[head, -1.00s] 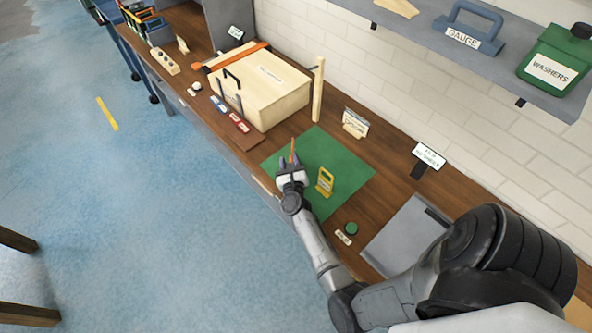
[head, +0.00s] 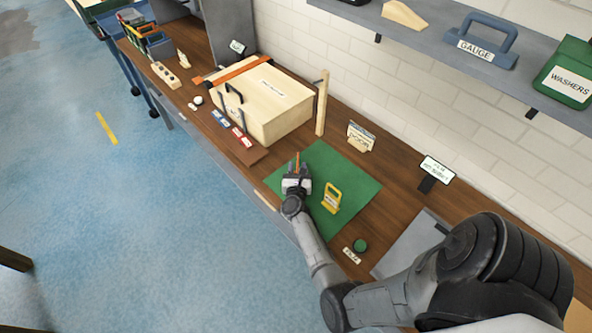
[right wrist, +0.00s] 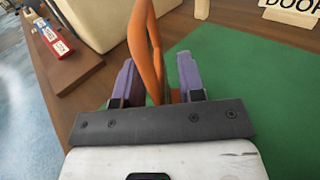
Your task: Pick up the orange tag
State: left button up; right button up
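The orange tag (head: 297,161) stands as a thin upright loop at the left part of the green mat in the head view. In the right wrist view the orange tag (right wrist: 145,45) rises between my gripper's fingers and runs up out of the frame. My right gripper (head: 297,178) is low over the mat at the tag. In the right wrist view its two purple fingers (right wrist: 160,82) stand apart on either side of the tag's lower part, with some gap visible. Its contact with the tag is unclear. My left gripper is not in view.
A yellow tag-like piece (head: 331,198) stands right of my gripper on the green mat (head: 350,180). A wooden box (head: 270,100) and a wooden post (head: 321,105) are behind. A door sign (head: 361,136) stands near the wall. Bare mat lies behind the yellow piece.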

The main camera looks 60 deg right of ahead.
jog(key=shift+s, duration=0.15)
jog(key=shift+c, duration=0.6)
grip_shut()
